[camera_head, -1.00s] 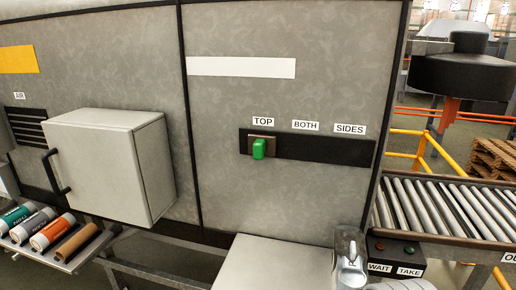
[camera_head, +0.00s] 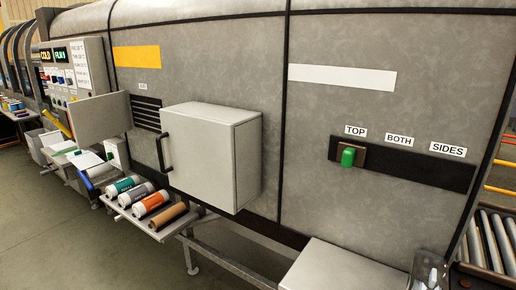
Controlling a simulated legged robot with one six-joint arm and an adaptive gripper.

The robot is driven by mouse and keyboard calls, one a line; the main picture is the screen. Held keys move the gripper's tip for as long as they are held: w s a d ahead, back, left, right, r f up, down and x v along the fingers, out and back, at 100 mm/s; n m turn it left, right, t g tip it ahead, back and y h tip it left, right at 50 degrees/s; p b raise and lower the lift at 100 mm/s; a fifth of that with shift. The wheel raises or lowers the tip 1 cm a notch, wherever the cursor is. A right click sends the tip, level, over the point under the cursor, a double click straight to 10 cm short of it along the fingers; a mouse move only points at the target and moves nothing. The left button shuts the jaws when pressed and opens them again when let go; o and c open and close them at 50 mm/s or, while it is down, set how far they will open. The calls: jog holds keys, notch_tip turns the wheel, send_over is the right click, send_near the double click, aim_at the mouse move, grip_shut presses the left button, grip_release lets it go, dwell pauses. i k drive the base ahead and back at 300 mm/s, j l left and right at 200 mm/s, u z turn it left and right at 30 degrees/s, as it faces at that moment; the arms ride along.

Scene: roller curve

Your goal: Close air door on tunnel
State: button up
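The grey tunnel (camera_head: 235,60) runs across the view. On its side, a small label, read as AIR in the earlier frame, sits above a black louvred vent (camera_head: 147,112). Right of the vent, a pale box-shaped cover (camera_head: 200,155) stands out from the wall, with a black upright handle (camera_head: 162,152) at its left edge. The vent slats show uncovered beside it. I cannot tell how the cover is mounted. Further left, a flat grey panel (camera_head: 100,117) juts out from the tunnel. My gripper is not in view.
A shelf (camera_head: 152,228) with several coloured rolls juts out below the box. A green knob (camera_head: 348,157) on a black strip points at TOP. A control panel (camera_head: 72,75) stands far left. A pale ledge (camera_head: 345,268) and rollers (camera_head: 490,240) are at lower right. Floor at lower left is clear.

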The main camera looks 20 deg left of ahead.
aim_at(92, 121)
jog(key=k+l+z, duration=0.1)
jog(key=k, duration=1.35)
jog(key=k+j, duration=0.25)
jog(key=j, duration=0.2)
jog(key=k+j+z, duration=0.1)
jog(key=k+j, duration=0.2)
jog(key=j, duration=0.2)
jog(key=k+j, duration=0.3)
jog(key=j, duration=0.8)
jog(key=k+j+z, duration=0.1)
jog(key=j, duration=0.65)
jog(key=k+j+z, duration=0.1)
jog(key=j, duration=0.7)
jog(key=j+z, duration=0.1)
jog(key=j, duration=2.1)
jog(key=i+j, duration=0.1)
jog(key=j, duration=0.95)
jog(key=i+j+z, duration=0.1)
jog(key=j, duration=0.95)
jog(key=i+j, duration=0.35)
jog(key=j, duration=0.2)
jog(key=i, duration=1.15)
